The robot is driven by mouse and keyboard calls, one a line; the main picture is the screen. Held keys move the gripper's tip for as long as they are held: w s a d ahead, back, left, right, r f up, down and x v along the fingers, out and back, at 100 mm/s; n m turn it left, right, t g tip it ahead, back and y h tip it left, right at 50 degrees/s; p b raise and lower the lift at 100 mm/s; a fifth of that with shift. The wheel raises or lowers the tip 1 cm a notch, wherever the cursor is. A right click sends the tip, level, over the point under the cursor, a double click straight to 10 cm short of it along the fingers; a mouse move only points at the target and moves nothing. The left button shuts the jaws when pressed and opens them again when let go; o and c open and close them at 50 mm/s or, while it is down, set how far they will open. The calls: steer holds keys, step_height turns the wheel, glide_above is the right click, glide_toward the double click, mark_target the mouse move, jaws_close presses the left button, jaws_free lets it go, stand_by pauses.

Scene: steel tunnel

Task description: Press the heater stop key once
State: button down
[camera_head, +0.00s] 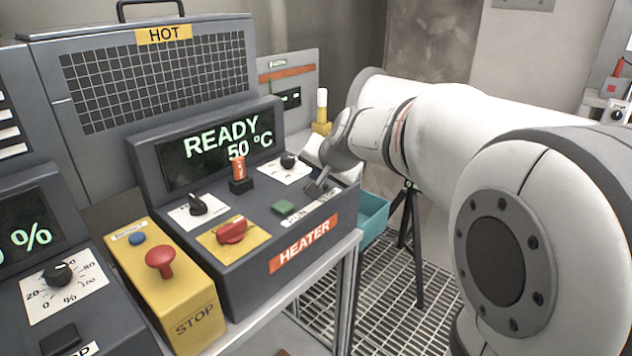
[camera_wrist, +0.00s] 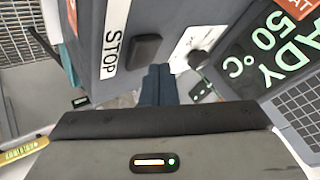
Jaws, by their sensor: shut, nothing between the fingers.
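The heater (camera_head: 305,250) is a dark grey console with an orange HEATER label and a display (camera_head: 222,150) reading READY 50 °C. The black stop key (camera_wrist: 145,48) sits beside a white STOP label (camera_wrist: 115,35) in the wrist view. My gripper (camera_wrist: 158,72) is shut and empty, its dark fingertips just beside the key in the picture. I cannot tell whether they touch it. In the head view my gripper (camera_head: 322,178) hangs over the right end of the panel, partly hiding the key area. The green run key (camera_head: 283,208) lies to the left.
A red switch (camera_head: 232,231) on a yellow plate, a black knob (camera_head: 197,204) and an upright orange-capped switch (camera_head: 239,172) share the panel. A yellow box (camera_head: 190,305) with a red stop button (camera_head: 160,261) stands left. A teal bin (camera_head: 373,215) is beyond the right edge.

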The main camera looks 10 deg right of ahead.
steer(key=shift+r, duration=0.25)
step_height(320, 180, up, 5)
steer(key=p, duration=0.3)
steer(key=shift+p, duration=0.4)
steer(key=shift+f, duration=0.1)
steer(key=s+f+n+g+h, duration=0.1)
steer(key=s+f+n+g, duration=0.2)
steer(key=s, duration=1)
steer(key=s+f+n+g+h, duration=0.1)
steer(key=s+f+n+g, duration=0.2)
steer(key=s+f, duration=0.6)
steer(key=s, duration=0.5)
steer(key=shift+s+d+f+n, duration=0.15)
steer(key=shift+f+n, duration=0.15)
steer(key=shift+f, duration=0.05)
steer(key=c, duration=2.2)
jaws_free()
